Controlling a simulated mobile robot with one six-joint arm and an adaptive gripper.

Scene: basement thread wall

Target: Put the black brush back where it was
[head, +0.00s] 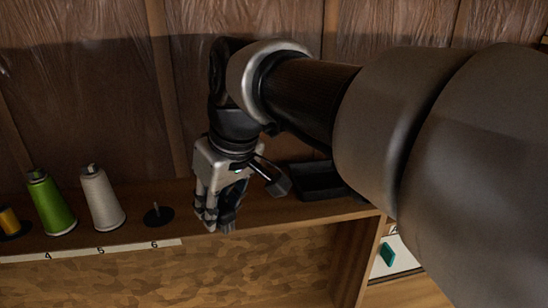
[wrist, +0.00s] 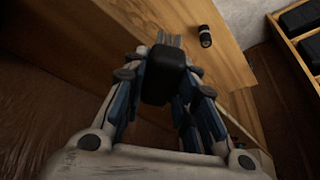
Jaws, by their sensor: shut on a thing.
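My gripper (head: 219,222) points down over the wooden shelf, between the empty spool peg and a black tray in the head view. It is shut on a black block-like thing, which I take to be the black brush (wrist: 165,78); in the wrist view it sits between the two fingers. In the head view the fingers largely hide it, and I cannot tell whether it touches the shelf. The black tray (head: 318,181) stands on the shelf just right of my gripper, partly hidden by my arm.
A white spool (head: 101,197), a green spool (head: 50,203) and a yellow spool (head: 10,222) stand left on the shelf. The peg (head: 157,215) is bare. A numbered strip (head: 100,251) runs along the front edge. A dark cylinder (wrist: 205,36) lies beyond my fingers.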

